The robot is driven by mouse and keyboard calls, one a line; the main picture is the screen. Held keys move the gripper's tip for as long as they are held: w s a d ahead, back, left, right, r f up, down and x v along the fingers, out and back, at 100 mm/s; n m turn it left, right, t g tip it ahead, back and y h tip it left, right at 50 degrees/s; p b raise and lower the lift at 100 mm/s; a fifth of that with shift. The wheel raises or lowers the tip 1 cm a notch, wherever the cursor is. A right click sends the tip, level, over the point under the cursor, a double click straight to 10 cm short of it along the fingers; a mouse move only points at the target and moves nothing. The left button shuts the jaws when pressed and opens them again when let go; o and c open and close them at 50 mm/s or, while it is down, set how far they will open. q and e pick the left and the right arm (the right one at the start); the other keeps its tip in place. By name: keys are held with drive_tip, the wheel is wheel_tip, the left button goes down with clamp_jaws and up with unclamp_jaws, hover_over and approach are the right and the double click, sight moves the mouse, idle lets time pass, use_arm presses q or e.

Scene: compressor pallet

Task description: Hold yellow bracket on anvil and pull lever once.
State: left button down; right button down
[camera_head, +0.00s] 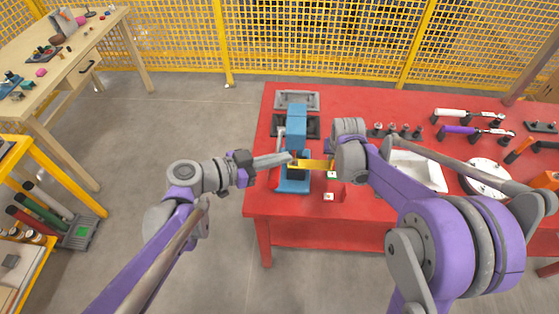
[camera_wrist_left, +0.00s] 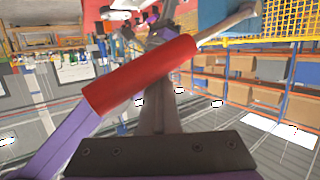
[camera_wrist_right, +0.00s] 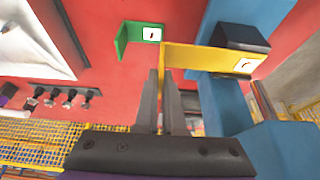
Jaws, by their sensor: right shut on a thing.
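The blue press (camera_head: 297,113) stands at the left end of the red table. The yellow bracket (camera_head: 315,164) reaches from my right gripper (camera_head: 334,164) to the press, its left end at the anvil area; contact there is unclear. In the right wrist view my fingers grip the yellow bracket (camera_wrist_right: 205,58) near one end, by a dark block (camera_wrist_right: 240,38) of the press. My left gripper (camera_head: 289,156) is at the left side of the press. In the left wrist view the lever's red handle (camera_wrist_left: 140,76) crosses in front of my fingers, which look together.
A green bracket (camera_wrist_right: 130,35) lies on the red table (camera_head: 290,228) beside the yellow one. A white tray (camera_head: 418,171) and several tools are to the right. A yellow mesh fence (camera_head: 310,42) stands behind.

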use_arm(q)
drive_tip(key=shift+r, duration=3.1)
